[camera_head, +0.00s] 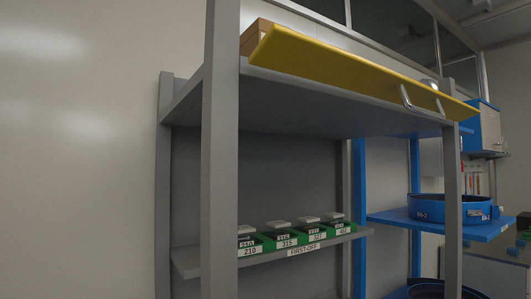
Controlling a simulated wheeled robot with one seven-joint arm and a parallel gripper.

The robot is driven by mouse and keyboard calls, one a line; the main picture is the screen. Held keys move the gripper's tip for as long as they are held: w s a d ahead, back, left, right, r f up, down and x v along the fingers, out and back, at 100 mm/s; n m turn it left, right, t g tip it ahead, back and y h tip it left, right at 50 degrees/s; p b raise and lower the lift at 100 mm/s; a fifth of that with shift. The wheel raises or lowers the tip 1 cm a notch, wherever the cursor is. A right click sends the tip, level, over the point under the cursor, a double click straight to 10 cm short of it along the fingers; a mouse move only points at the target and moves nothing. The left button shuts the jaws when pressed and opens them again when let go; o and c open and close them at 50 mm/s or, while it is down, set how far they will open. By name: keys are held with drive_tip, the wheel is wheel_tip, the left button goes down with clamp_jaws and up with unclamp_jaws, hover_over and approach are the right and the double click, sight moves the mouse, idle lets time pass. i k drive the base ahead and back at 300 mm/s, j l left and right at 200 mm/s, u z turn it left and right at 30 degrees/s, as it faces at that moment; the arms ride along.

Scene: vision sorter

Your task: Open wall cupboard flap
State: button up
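A long yellow flap (340,72) runs along the top of a grey shelf frame, sloping down to the right in the picture. A silver bar handle (406,98) is fixed near its right end. The flap looks tilted, but I cannot tell exactly how far it is open. A brown box (254,36) shows partly behind its left end. A small pale rounded thing (430,83) shows just above the flap by the handle; I cannot tell what it is. My gripper is not recognisable in this view.
A grey upright post (221,150) stands close in front at the left. A lower grey shelf (190,262) bears several green labelled bins (284,240). A blue rack at the right holds a blue round container (440,208) on its shelf (490,230). A bare wall fills the left.

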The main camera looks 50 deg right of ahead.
sight(490, 126)
drive_tip(key=z, duration=2.6)
drive_tip(key=i+l+z, duration=0.3)
drive_tip(key=i, duration=0.3)
drive_tip(key=i+l+z, duration=0.3)
drive_tip(key=i, duration=0.35)
drive_tip(key=i+z, duration=0.35)
drive_tip(key=i, duration=0.3)
drive_tip(key=i+u, duration=0.1)
drive_tip(key=i, duration=0.8)
drive_tip(key=i+l+u, duration=0.1)
drive_tip(key=i, duration=0.8)
drive_tip(key=i+u, duration=0.5)
drive_tip(key=i+l+u, duration=0.2)
drive_tip(key=u, duration=0.3)
drive_tip(key=i+l+u, duration=0.5)
drive_tip(key=k+j, duration=0.05)
drive_tip(key=j, duration=0.05)
